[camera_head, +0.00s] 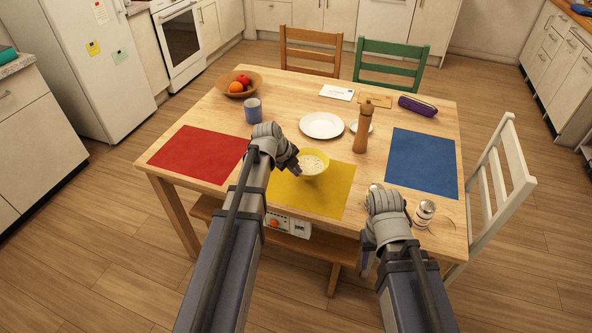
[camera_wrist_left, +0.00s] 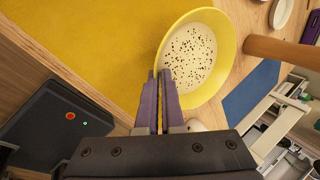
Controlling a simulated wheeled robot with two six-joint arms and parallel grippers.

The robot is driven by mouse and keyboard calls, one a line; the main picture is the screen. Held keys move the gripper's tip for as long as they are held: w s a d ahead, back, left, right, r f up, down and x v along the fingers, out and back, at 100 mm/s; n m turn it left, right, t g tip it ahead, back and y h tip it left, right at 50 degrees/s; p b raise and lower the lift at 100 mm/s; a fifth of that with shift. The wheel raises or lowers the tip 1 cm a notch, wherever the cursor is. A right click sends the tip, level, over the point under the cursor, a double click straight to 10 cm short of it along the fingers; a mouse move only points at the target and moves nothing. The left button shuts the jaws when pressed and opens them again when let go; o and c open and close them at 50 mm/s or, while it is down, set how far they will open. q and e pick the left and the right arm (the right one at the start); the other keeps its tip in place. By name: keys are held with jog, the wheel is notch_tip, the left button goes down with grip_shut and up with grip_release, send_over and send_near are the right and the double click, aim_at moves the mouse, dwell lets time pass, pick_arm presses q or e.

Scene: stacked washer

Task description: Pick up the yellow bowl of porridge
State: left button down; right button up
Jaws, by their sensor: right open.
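The yellow bowl (camera_head: 315,156) holds pale porridge with dark specks and is at the back edge of the yellow mat (camera_head: 312,196). It also shows in the left wrist view (camera_wrist_left: 222,62), large and close. My left gripper (camera_head: 297,167) is at the bowl's near left side. In the left wrist view its fingers (camera_wrist_left: 158,76) are close together with the bowl's rim between their tips. I cannot tell whether the bowl touches the mat. My right gripper (camera_head: 366,264) is open and empty at the table's front edge.
A pepper mill (camera_head: 362,128) and a white plate (camera_head: 321,125) stand behind the bowl. A blue cup (camera_head: 253,111) and a fruit bowl (camera_head: 239,91) are at the back left. Red (camera_head: 198,154) and blue (camera_head: 422,163) mats are clear.

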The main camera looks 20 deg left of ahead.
pick_arm(q)
notch_tip(320, 180, up, 7)
jog(key=p, duration=0.5)
jog(key=shift+f+p, duration=0.15)
jog(key=shift+p, duration=0.15)
